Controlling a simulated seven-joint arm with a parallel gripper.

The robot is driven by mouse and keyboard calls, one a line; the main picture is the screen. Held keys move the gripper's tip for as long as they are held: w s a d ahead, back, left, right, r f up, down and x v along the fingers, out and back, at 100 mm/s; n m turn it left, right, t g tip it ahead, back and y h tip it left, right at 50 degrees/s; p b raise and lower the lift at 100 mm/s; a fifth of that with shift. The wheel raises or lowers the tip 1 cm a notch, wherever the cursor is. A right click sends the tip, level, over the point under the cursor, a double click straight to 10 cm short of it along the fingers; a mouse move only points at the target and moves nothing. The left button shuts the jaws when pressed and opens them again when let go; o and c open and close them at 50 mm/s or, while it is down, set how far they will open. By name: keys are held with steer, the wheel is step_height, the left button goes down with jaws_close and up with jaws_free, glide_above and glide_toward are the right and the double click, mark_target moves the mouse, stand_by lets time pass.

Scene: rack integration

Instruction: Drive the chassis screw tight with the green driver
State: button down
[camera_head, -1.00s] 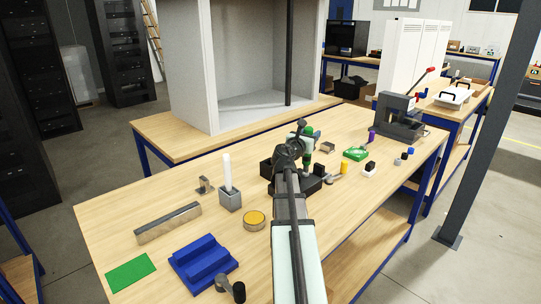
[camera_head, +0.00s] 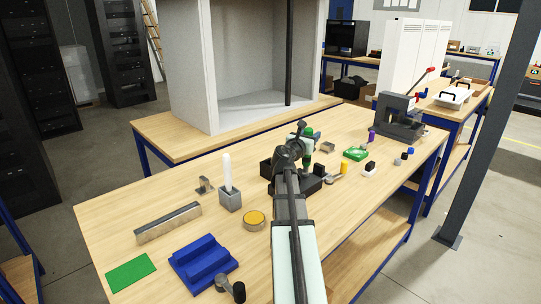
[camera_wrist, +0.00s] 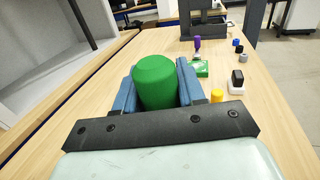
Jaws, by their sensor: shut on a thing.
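The green driver's handle (camera_wrist: 157,82) stands between the two blue fingers of my gripper (camera_wrist: 156,90) in the wrist view, and the fingers are shut on it. In the head view the green driver (camera_head: 308,134) shows beside the end of my arm, with its handle top up. The black chassis block (camera_head: 312,184) lies just below my gripper, partly hidden by my arm. The chassis screw and the driver's tip cannot be made out.
A blue fixture (camera_head: 203,262), a metal bar (camera_head: 168,222), a grey block with a white rod (camera_head: 230,199) and a yellow-topped disc (camera_head: 254,220) lie to the left. A green part (camera_head: 355,154) and a dark press (camera_head: 400,120) stand to the right.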

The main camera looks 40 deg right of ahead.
steer(key=shift+f, duration=0.65)
stand_by(1.0)
stand_by(0.8)
step_height(320, 180, up, 7)
stand_by(0.9)
stand_by(0.5)
